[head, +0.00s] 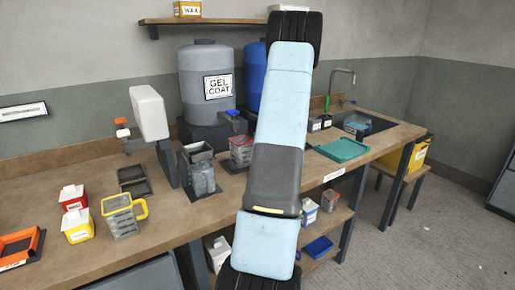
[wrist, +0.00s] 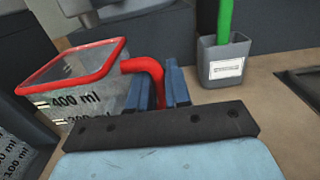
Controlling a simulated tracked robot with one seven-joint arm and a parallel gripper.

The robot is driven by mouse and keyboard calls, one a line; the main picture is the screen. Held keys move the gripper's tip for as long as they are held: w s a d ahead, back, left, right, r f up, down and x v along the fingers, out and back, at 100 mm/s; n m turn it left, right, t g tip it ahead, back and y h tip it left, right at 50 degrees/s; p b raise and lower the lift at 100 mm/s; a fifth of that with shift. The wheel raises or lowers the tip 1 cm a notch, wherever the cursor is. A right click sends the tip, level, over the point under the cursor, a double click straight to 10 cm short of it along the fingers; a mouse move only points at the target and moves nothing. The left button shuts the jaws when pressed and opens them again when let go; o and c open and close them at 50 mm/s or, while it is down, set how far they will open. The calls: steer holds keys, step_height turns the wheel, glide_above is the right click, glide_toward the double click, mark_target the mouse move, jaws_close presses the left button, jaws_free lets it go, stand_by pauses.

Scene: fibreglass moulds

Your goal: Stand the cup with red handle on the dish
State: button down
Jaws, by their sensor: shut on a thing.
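The cup with red handle (head: 241,152) is a clear, graduated measuring cup with a red rim, seen in the head view just left of my arm. In the wrist view the cup (wrist: 85,85) is upright at the left. My gripper (wrist: 162,88) has its two blue fingers shut on the red handle (wrist: 145,67); in the head view my arm hides the gripper. A dark flat piece shows beneath the cup in the head view; I cannot tell whether they touch.
A grey jug (head: 201,178) stands left of the cup, and a yellow-handled cup (head: 121,216) stands further left. A teal tray (head: 342,149) lies at the right. A grey holder (wrist: 224,62) with a green handle stands right of my gripper.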

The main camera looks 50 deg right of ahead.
steer(key=shift+x, duration=2.15)
steer(key=shift+f, duration=0.95)
steer(key=shift+a+f, duration=0.1)
steer(key=shift+f, duration=0.15)
steer(key=c, duration=1)
jaws_free()
steer(key=v, duration=1.3)
steer(key=shift+s, duration=0.45)
